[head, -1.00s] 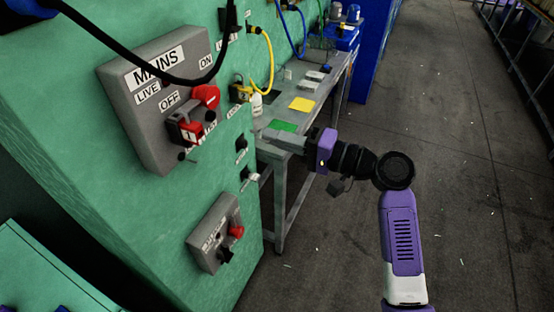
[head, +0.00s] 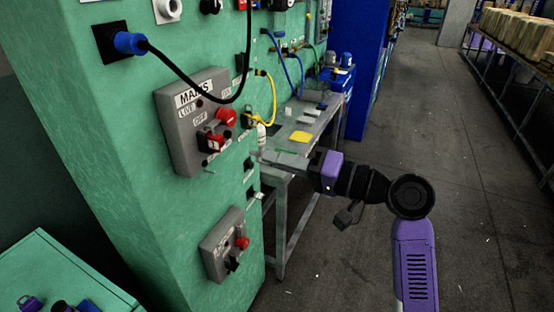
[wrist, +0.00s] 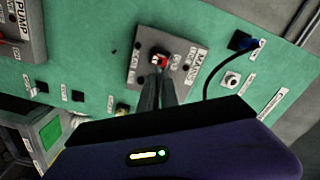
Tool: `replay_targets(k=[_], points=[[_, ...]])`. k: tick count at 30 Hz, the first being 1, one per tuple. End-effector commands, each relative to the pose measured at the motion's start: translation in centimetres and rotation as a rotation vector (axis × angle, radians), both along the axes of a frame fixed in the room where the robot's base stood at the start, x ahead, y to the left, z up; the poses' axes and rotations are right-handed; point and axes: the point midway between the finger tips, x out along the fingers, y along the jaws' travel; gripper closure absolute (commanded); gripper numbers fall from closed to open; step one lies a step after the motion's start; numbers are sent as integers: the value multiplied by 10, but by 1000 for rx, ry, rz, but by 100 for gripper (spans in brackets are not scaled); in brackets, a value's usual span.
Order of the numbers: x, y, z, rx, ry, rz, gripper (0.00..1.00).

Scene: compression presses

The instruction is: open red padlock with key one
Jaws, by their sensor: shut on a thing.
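The red padlock (head: 212,141), with a white mark on its face, hangs at the switch of the grey MAINS box (head: 183,155) on the green cabinet. In the wrist view, the red of the padlock (wrist: 163,61) shows just beyond my fingertips. My gripper (head: 268,156) is in front of the cabinet, to the right of the padlock in the head view. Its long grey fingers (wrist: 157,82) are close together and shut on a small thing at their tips. That thing is too small or hidden to make out, and I cannot recognise key one in either view.
A grey bench (head: 323,125) with a yellow pad (head: 300,137) stands behind my gripper. A black cable (head: 205,90) loops over the MAINS box. A smaller grey box (head: 223,245) sits lower on the cabinet. The floor (head: 400,110) to the right is clear.

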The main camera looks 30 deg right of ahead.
Motion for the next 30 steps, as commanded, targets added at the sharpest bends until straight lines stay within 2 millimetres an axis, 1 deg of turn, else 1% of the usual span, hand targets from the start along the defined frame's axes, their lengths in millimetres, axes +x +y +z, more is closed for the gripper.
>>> replay_targets(k=[11, 30], points=[[2, 2, 0, 1, 0, 1, 100], [42, 31, 0, 1, 0, 1, 100]])
